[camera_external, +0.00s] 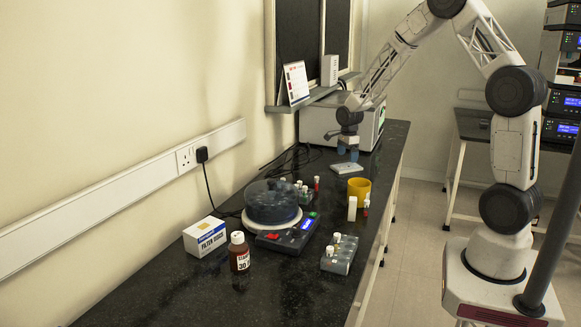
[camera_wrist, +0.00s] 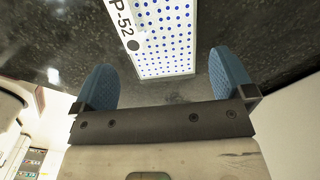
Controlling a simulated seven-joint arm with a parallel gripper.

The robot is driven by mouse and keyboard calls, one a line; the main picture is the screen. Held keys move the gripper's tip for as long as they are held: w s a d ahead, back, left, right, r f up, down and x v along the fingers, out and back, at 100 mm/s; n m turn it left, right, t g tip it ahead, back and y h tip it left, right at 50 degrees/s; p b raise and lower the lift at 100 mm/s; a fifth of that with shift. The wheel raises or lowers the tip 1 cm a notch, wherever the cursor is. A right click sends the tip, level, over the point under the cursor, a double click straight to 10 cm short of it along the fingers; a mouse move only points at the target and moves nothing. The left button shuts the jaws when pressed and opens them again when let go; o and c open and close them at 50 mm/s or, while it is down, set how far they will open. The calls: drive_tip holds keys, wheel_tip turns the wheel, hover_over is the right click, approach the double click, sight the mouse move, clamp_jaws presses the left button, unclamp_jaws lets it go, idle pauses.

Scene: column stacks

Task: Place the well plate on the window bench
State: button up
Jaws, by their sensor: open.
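The well plate (camera_external: 346,168) is a flat white plate lying on the black bench (camera_external: 300,290) below the window. In the wrist view the well plate (camera_wrist: 165,38) shows rows of blue dots and a white label reading P-52; its far part is cut off by the frame's top edge. My gripper (camera_external: 347,152) has blue fingers and is just above the plate in the external view. In the wrist view my gripper (camera_wrist: 165,78) is open, with its fingers apart and nothing between them. The plate's near end lies slightly beyond the gap between them.
A yellow cup (camera_external: 359,192) stands close in front of the plate. A grey box instrument (camera_external: 318,121) stands behind. A centrifuge-like device (camera_external: 271,203), vial racks (camera_external: 339,254), a brown bottle (camera_external: 239,252) and a filter box (camera_external: 205,237) occupy the nearer bench.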

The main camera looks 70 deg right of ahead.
sight(347, 164)
wheel_tip(347, 164, up, 8)
idle(0.4)
drive_tip(key=shift+a, duration=0.1)
idle(0.5)
drive_tip(key=s+a+r+n, duration=0.4)
drive_tip(key=a+r, duration=0.1)
drive_tip(key=a, duration=0.3)
drive_tip(key=s+a+r+n+t, duration=0.1)
drive_tip(key=s+a+r+n, duration=0.35)
drive_tip(key=a, duration=0.25)
drive_tip(key=s+a+r+n, duration=0.3)
drive_tip(key=a+r+n, duration=0.25)
drive_tip(key=a, duration=0.25)
drive_tip(key=s+a+r+n, duration=0.2)
drive_tip(key=s+a+n, duration=0.4)
drive_tip(key=s, duration=0.4)
drive_tip(key=s+a+r+n+t, duration=0.1)
drive_tip(key=s+a+n, duration=0.5)
drive_tip(key=s, duration=0.4)
drive_tip(key=shift+a+r+n+t, duration=0.3)
drive_tip(key=shift+a+r+n, duration=0.1)
drive_tip(key=shift+a, duration=0.35)
